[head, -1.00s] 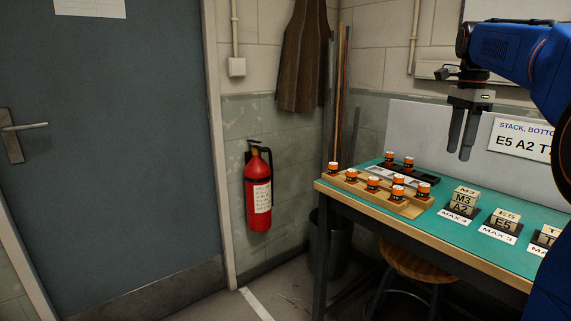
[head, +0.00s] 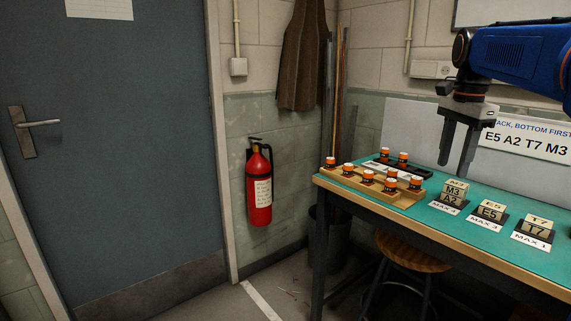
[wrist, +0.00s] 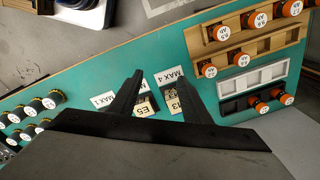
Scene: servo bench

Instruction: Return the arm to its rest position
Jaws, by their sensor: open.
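My gripper (head: 460,145) hangs from the blue arm above the teal bench, its two dark fingers pointing down and apart, with nothing between them. It also shows in the wrist view (wrist: 160,92), over labelled blocks on the bench. In the head view, a stack with M3 and A2 (head: 454,193) stands behind a MAX 4 card. An E5 stack (head: 491,212) stands behind a MAX 3 card, and a T7 stack (head: 537,229) behind a MAX 1 card. In the wrist view the fingers partly hide the blocks.
A wooden tray (head: 399,201) with several orange-and-white parts sits at the bench's left, with a dark tray (head: 412,173) behind it. A sign (head: 528,139) reads "E5 A2 T7 M3". A stool (head: 411,255) stands under the bench. A red extinguisher (head: 259,184) hangs on the wall.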

